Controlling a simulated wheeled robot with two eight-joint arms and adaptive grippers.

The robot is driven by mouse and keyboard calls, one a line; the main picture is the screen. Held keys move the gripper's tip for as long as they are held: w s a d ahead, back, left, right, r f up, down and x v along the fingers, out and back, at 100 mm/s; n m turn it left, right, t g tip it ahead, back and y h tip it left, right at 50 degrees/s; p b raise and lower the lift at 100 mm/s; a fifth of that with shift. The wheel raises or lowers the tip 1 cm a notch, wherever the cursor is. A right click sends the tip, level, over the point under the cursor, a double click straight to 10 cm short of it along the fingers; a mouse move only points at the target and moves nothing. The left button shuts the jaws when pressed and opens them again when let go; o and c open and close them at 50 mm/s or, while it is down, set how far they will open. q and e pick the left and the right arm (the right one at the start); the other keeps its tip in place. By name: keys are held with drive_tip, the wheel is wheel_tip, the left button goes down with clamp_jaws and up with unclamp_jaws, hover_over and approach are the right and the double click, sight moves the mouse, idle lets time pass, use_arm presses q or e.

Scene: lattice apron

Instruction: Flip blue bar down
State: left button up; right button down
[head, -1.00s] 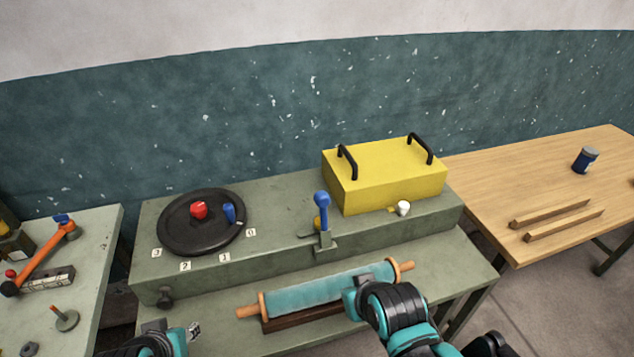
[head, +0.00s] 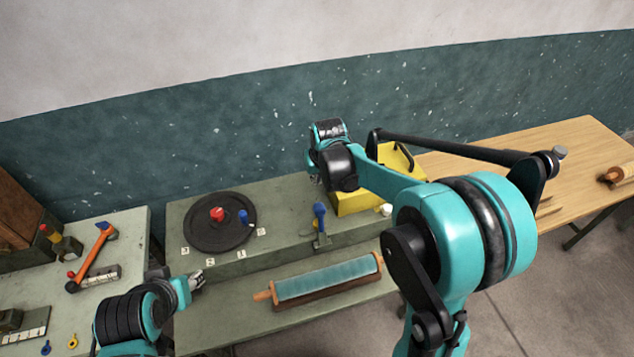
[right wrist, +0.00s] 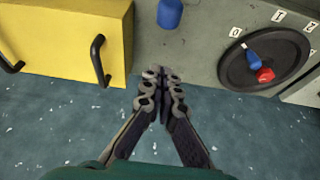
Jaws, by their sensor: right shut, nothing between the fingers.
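The blue bar (head: 320,212) is the upright handle of a lever on the front edge of the grey-green bench top. Its rounded blue end also shows at the top of the right wrist view (right wrist: 170,14). My right gripper (head: 316,181) is above and behind the blue bar, beside the yellow box, and apart from the bar. In the right wrist view its fingertips (right wrist: 162,80) are together and empty. My left gripper (head: 197,282) is low at the left, in front of the bench; its finger opening is too small to make out.
A yellow box (right wrist: 65,50) with black handles stands right of the lever, partly hidden by my right arm. A black dial (head: 205,238) with red and blue knobs lies left. A teal roller (head: 325,280) rests on the lower shelf. Side tables flank the bench.

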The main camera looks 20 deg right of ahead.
use_arm(q)
drive_tip(key=shift+s+r, duration=0.1)
drive_tip(key=shift+r, duration=0.25)
use_arm(e)
drive_tip(key=shift+w, duration=0.35)
use_arm(q)
drive_tip(key=shift+f+b, duration=0.6)
drive_tip(key=shift+f, duration=0.05)
use_arm(e)
wheel_tip(320, 180, down, 10)
drive_tip(key=shift+s+r, duration=0.25)
use_arm(q)
drive_tip(key=shift+f, duration=0.1)
use_arm(e)
drive_tip(key=shift+s, duration=0.15)
